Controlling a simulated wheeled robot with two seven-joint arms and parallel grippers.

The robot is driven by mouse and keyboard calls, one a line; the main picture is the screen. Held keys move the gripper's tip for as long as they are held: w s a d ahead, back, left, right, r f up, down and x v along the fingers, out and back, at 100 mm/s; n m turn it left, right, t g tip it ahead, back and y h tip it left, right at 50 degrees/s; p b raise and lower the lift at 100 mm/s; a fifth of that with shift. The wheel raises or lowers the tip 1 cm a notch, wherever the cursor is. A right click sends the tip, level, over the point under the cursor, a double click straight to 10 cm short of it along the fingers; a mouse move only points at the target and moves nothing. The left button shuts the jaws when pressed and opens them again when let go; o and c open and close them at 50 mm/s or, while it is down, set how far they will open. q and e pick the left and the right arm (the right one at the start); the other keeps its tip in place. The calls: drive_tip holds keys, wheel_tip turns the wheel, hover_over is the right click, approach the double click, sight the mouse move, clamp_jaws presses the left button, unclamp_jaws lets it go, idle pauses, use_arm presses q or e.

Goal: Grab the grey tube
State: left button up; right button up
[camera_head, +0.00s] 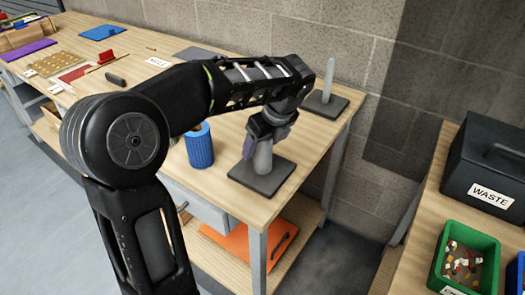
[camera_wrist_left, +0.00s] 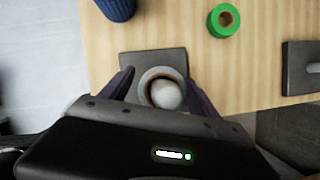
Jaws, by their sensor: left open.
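The grey tube (camera_head: 263,158) stands upright on a dark square base plate (camera_head: 277,183) near the table's front right corner. In the left wrist view I look down on the tube's pale round rim (camera_wrist_left: 148,77), with a rounded light-grey peg top (camera_wrist_left: 166,94) inside it. The base plate (camera_wrist_left: 150,60) also shows there. My left gripper (camera_head: 258,143) comes down from above and is open. In the left wrist view its purple fingers (camera_wrist_left: 160,92) are on either side of the tube. I cannot tell whether they touch it. My right gripper is not in view.
A blue ribbed cylinder (camera_head: 200,147) stands left of the tube. A second dark base with a grey peg (camera_head: 329,80) stands behind. A green ring (camera_wrist_left: 214,25) lies on the table in the wrist view. A black waste box (camera_head: 490,165) and green bin (camera_head: 438,262) are right.

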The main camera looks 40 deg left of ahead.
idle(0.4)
use_arm(q)
drive_tip(key=c, duration=1.5)
